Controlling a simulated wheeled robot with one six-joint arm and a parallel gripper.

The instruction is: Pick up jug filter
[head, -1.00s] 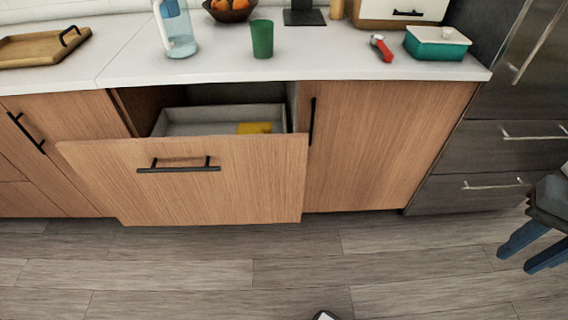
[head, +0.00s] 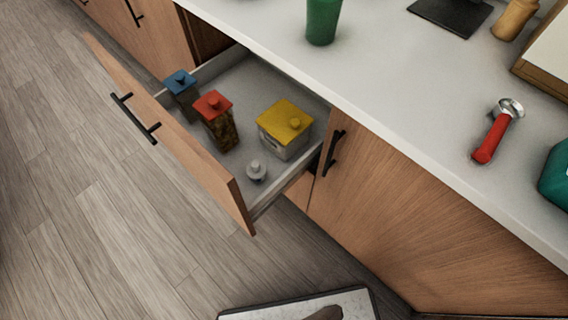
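No jug filter shows in the head view now. The clear, blue-tinted jug that stood on the counter in the earlier frame is out of view. My gripper is not in view either, so its state does not show.
An open drawer (head: 233,188) juts from the wooden cabinets and holds yellow-lidded (head: 285,129), red-lidded (head: 217,120) and blue-lidded (head: 182,92) containers and a small grey item (head: 256,171). A green cup (head: 322,20) and red-handled tool (head: 493,135) sit on the white counter (head: 420,110).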

